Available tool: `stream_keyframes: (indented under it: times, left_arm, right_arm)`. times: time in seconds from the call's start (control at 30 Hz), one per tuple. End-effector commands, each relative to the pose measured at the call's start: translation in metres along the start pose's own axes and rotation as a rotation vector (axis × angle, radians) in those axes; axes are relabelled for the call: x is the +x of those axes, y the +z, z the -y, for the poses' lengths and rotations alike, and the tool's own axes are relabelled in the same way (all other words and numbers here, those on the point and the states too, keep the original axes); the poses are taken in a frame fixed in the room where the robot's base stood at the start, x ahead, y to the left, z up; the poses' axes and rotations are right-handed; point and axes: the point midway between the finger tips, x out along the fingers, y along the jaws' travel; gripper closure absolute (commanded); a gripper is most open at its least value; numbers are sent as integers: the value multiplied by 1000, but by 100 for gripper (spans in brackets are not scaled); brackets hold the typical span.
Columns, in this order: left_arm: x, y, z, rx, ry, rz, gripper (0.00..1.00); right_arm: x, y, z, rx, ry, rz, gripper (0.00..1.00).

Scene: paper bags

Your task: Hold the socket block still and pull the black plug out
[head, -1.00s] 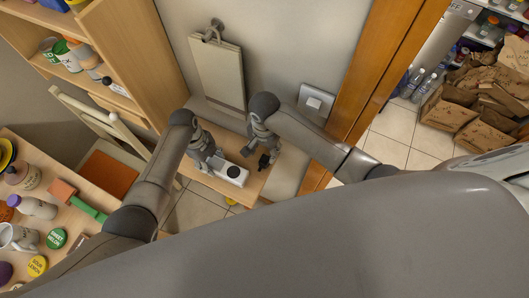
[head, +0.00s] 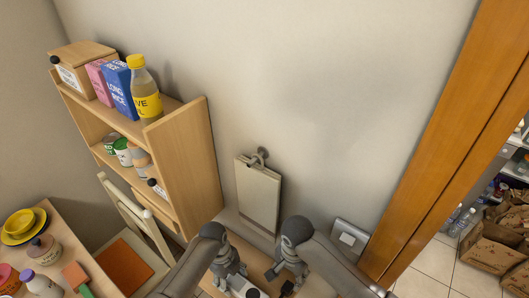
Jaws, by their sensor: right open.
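In the head view the white socket block (head: 237,286) is at the bottom edge, on the low wooden bench, and is partly cut off. A dark round shape, which looks like the black plug (head: 252,293), shows on its top at the right part. My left gripper (head: 222,283) is at the block's left end, pointing down. Whether its fingers are closed on the block cannot be told. My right gripper (head: 279,281) is open, to the right of the block and apart from it, with dark fingertips spread.
A wall switch (head: 348,238) is at the right, near the wooden door frame (head: 440,140). A shelf unit (head: 190,165) with food packages and a folding chair (head: 130,215) stand at the left.

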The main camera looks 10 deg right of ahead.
Motion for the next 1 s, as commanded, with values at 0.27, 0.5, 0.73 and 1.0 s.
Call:
stream_keyframes:
  times: [0.27, 0.5, 0.73, 1.0]
  left_arm:
    - [0, 0, 0, 0, 0, 0, 25]
    - [-4, 0, 0, 0, -1, 1, 25]
    - [-29, 1, 0, 1, -3, 1, 25]
    - [-78, 1, 1, 1, -4, 3, 25]
  right_arm:
    - [0, 0, 0, 0, 0, 0, 52]
    - [0, 0, 0, 0, 0, 0, 52]
    - [0, 0, 0, 0, 0, 0, 52]
    - [0, 0, 0, 0, 0, 0, 52]
